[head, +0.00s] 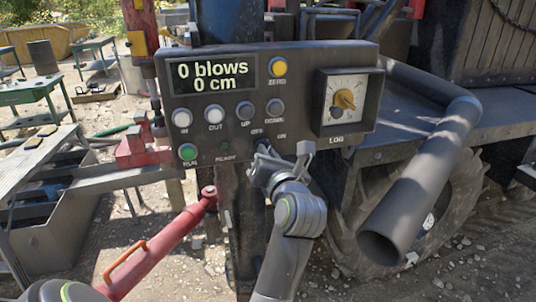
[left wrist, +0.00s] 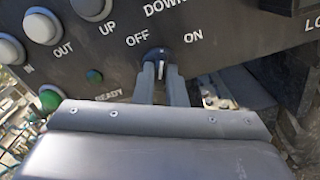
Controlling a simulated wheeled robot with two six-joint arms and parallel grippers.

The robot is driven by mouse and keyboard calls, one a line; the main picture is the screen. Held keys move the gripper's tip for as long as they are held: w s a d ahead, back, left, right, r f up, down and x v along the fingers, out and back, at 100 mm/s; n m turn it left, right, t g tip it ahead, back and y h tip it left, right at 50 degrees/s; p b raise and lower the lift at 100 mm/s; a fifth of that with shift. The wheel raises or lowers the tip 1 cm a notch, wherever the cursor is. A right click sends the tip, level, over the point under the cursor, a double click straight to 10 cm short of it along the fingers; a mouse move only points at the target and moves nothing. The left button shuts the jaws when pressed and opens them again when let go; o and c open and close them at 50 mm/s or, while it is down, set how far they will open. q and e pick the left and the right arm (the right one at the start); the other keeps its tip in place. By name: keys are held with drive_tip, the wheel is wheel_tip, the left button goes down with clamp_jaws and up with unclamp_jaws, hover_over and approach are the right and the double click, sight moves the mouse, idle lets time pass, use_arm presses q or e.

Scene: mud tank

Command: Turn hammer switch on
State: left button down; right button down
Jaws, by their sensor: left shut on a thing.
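The hammer switch (left wrist: 158,58) is a small dark knob with a pale pointer, below and between the OFF and ON labels on the dark control panel (head: 300,55). My left gripper (head: 283,150) is at the panel's lower edge. In the left wrist view its two grey fingers (left wrist: 163,78) are shut on the switch, one on each side. The display (head: 214,75) reads 0 blows, 0 cm. My right gripper is not in view.
Round IN, OUT, UP, DOWN and ZERO buttons sit above the switch. A green RUN button (head: 188,152) and a small READY lamp (head: 225,147) are to its left. A LOG dial (head: 344,100) is at right. A thick grey pipe (head: 420,185) hangs right of my arm.

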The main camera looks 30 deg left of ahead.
use_arm(q)
drive_tip(key=shift+m+p, duration=4.4)
drive_tip(key=shift+p, duration=1.5)
drive_tip(key=c, duration=1.5)
unclamp_jaws()
